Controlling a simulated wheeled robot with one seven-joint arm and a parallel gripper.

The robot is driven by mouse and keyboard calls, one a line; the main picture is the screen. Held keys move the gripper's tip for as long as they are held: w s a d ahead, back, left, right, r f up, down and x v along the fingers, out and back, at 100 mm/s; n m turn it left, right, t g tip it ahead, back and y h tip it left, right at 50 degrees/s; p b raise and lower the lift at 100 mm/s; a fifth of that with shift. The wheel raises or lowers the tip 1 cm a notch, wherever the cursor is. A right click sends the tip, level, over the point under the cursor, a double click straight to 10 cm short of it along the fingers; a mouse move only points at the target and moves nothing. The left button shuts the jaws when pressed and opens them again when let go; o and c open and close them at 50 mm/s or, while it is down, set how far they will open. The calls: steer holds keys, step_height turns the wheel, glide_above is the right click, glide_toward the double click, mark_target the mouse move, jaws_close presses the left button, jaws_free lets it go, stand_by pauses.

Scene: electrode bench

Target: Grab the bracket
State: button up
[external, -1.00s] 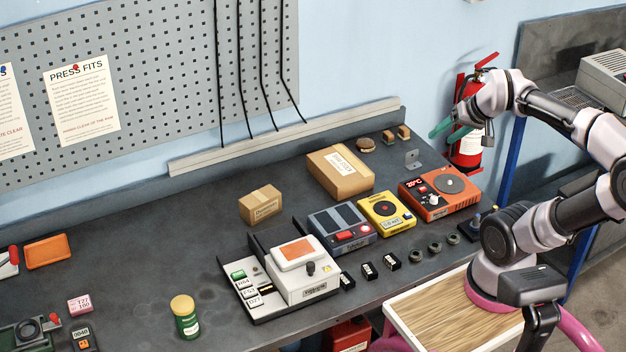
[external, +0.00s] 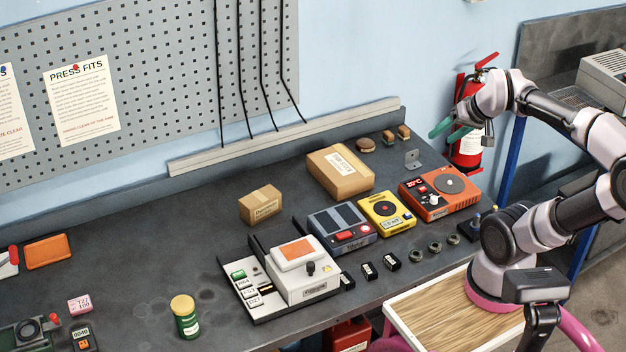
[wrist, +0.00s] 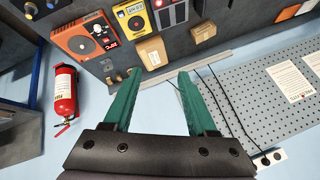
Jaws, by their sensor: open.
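The bracket (external: 412,159) is a small grey metal angle piece standing on the dark bench, behind the orange unit and near the bench's back right. My gripper (external: 440,131) has green fingers and is raised above and to the right of the bracket, well apart from it, in front of the fire extinguisher. In the wrist view my gripper (wrist: 160,76) has its two fingers spread wide with nothing between them.
The orange unit (external: 440,193) is in front of the bracket. Small brown blocks (external: 388,137) and a round brown piece (external: 366,145) lie to its left, near the back ledge. A cardboard box (external: 340,173) is farther left. A red fire extinguisher (external: 468,150) hangs beyond the bench's right end.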

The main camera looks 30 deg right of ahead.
steer(key=shift+c, duration=0.3)
steer(key=shift+c, duration=1.2)
